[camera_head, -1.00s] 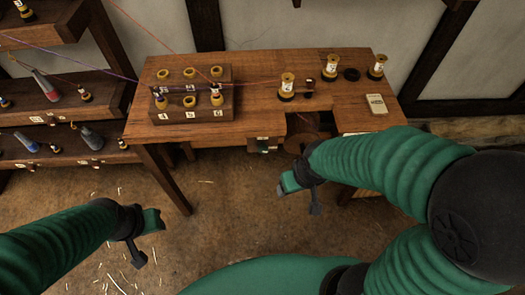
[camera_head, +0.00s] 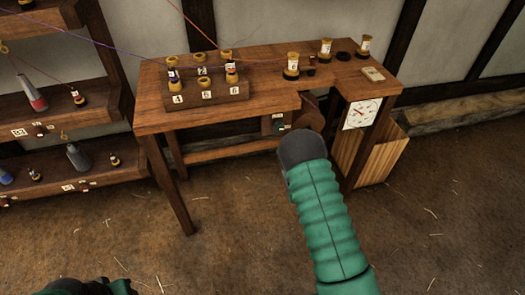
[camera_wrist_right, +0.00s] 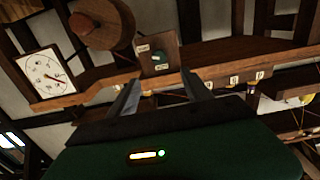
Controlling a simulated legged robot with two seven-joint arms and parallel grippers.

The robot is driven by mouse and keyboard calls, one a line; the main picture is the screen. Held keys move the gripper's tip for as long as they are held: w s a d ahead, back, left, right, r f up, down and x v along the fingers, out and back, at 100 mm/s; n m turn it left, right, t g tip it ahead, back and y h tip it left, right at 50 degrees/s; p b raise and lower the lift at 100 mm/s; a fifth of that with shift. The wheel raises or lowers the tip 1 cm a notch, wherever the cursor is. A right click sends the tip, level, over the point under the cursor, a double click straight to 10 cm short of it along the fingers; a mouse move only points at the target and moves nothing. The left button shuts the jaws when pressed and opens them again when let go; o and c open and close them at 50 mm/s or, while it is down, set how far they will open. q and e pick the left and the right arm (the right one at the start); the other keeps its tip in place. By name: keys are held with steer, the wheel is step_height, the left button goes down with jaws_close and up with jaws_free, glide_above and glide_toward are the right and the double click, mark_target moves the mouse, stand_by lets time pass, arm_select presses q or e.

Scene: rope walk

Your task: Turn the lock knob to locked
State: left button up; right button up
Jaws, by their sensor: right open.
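In the head view my right forearm hides that gripper. My left gripper is out of view; only a bit of green arm shows at bottom left.
The wooden drum (camera_head: 308,112) sits in the table's notch, beside the knob plate. A white dial (camera_head: 361,114) and a wooden crate (camera_head: 383,152) are further right. The wooden table (camera_head: 205,122) carries numbered spools and taut threads. Shelves (camera_head: 60,115) stand left. The floor in front is clear.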

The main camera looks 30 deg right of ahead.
steer(key=w+d, duration=0.3)
steer(key=w, duration=0.1)
steer(key=b, duration=0.1)
glide_toward(280, 130)
steer(key=w, duration=0.4)
steer(key=shift+w+r, duration=0.2)
steer(key=shift+w, duration=0.05)
steer(key=w, duration=0.1)
steer(key=w+d, duration=0.1)
steer(key=w+d+b, duration=0.1)
steer(key=w, duration=0.1)
steer(key=shift+d+f, duration=0.1)
steer(key=shift+f, duration=0.2)
steer(key=shift+w+d, duration=0.3)
steer(key=shift+d, duration=0.05)
steer(key=shift+a+r, duration=0.15)
steer(key=shift+a, duration=0.4)
steer(key=shift+c, duration=2.7)
steer(key=shift+s+d, duration=0.1)
steer(key=shift+d, duration=0.15)
steer(key=c, duration=0.7)
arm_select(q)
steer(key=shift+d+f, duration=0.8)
arm_select(e)
jaws_close()
